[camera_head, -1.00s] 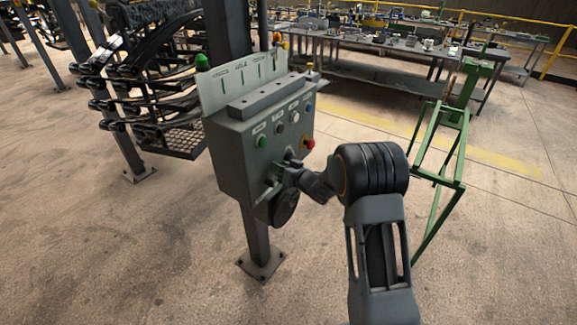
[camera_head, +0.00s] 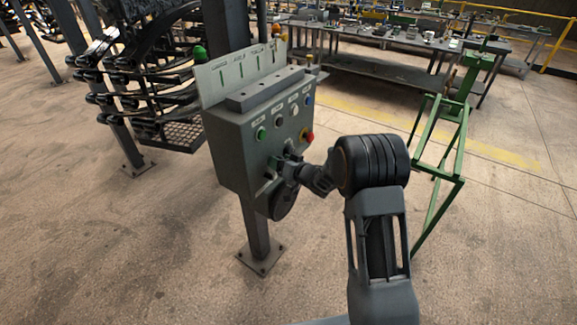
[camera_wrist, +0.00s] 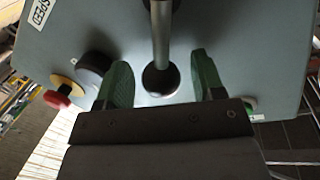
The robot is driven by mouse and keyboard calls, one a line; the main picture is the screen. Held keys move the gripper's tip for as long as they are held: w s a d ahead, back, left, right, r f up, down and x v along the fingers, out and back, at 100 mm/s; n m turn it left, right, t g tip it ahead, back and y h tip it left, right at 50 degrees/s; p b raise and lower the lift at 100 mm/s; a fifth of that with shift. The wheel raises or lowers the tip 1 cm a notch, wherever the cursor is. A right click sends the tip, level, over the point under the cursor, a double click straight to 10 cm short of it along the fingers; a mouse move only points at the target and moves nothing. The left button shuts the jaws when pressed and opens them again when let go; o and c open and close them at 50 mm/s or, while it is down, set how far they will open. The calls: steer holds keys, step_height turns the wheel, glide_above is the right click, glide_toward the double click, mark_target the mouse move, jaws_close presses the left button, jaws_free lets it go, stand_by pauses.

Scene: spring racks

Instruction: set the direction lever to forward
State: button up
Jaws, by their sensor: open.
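The grey control box (camera_head: 232,150) stands on a post, with its button face turned toward my arm. In the wrist view a metal lever rod (camera_wrist: 162,35) runs down to a round black base (camera_wrist: 160,80) on the box face. I take this for the direction lever; its position label is not readable. My gripper (camera_wrist: 163,78) is open, with one green-padded finger on each side of the lever and visible gaps between. In the head view my gripper (camera_head: 279,168) is at the lower front of the box and largely hides the lever.
A red stop button (camera_head: 307,136) and several coloured buttons sit above my gripper. The wrist view also shows a black knob (camera_wrist: 94,68). A dark round disc (camera_head: 284,202) hangs below. A green frame (camera_head: 440,150) stands right of my arm; a spring rack (camera_head: 150,70) stands left.

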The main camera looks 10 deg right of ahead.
steer(key=b+v, duration=0.2)
steer(key=v, duration=1.1)
steer(key=shift+s+d, duration=0.15)
steer(key=shift+s, duration=0.05)
steer(key=d+f+g+h, duration=0.1)
steer(key=d+f+h, duration=0.4)
steer(key=f+h, duration=0.1)
steer(key=s+d+m+g+h, duration=0.3)
steer(key=s+d+g+h, duration=0.1)
steer(key=s+d+h, duration=0.15)
steer(key=s+a+r+g, duration=0.2)
steer(key=s+a+r, duration=0.2)
steer(key=s+r, duration=0.2)
steer(key=s+a+r+g+y, duration=0.1)
steer(key=s+a+r, duration=0.4)
steer(key=s, duration=0.5)
steer(key=shift+s+r+g, duration=0.4)
